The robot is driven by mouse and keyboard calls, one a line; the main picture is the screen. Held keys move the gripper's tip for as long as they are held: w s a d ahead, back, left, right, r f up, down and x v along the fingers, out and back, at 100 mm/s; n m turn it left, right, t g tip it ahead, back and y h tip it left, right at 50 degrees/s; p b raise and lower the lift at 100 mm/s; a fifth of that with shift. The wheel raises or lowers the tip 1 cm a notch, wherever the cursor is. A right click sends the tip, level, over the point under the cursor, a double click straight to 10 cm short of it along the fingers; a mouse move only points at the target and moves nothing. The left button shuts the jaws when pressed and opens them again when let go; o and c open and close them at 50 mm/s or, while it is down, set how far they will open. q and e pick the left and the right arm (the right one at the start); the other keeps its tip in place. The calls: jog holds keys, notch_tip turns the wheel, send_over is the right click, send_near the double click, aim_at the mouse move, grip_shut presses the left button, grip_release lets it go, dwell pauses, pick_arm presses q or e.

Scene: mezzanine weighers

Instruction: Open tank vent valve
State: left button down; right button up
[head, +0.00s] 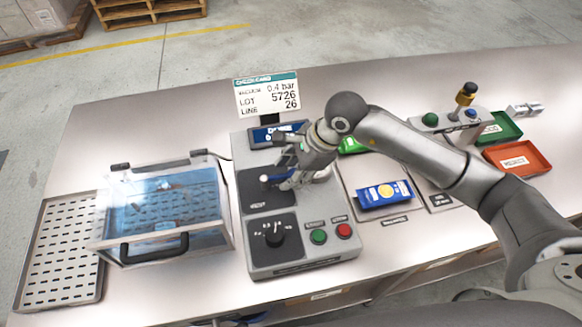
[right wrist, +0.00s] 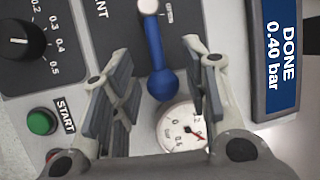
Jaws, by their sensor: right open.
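The vent valve is a blue lever (head: 280,178) with a white round end, on a dark plate of the grey control console (head: 290,256). In the right wrist view the blue lever (right wrist: 156,52) runs from the white end at the top to a rounded blue end. My right gripper (head: 290,180) is open over the lever. In the right wrist view its fingers (right wrist: 157,62) stand on either side of the lever, with gaps visible. The tank (head: 165,215) is a clear lidded box with bluish contents, left of the console. My left gripper is not in view.
The display (right wrist: 281,55) reads DONE 0.40 bar. A round gauge (right wrist: 180,128) sits near the lever. The console has a black dial (head: 273,236), green (head: 318,237) and red (head: 344,230) buttons. A blue pouch (head: 384,194) and red tray (head: 516,158) lie to the right.

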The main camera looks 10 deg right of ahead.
jog(key=shift+f, duration=0.15)
jog(key=shift+c, duration=0.2)
grip_shut()
jog(key=shift+w, duration=0.1)
